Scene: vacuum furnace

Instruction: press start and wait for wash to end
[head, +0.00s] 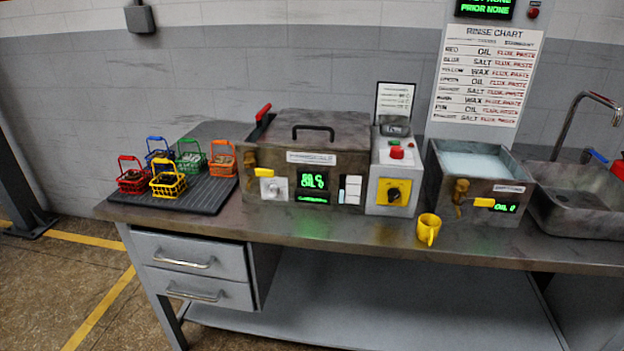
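The washer (312,150) stands on the bench with its dark lid (318,124) down and a black handle on top. A green display (314,183) is lit on its front, with a dial (274,189) to its left and a white switch panel (350,189) to its right. Beside it, a control box (395,172) carries a red button (397,152) on top and a black rotary switch on a yellow plate (394,192). I cannot tell which control is start. Neither of my grippers is in view.
Several coloured wire baskets (168,184) holding parts sit on a black mat (208,196) at left. A yellow mug (428,229) stands near the front edge. A liquid-filled rinse tank (475,165), sink (580,200) and rinse chart (487,75) are at right.

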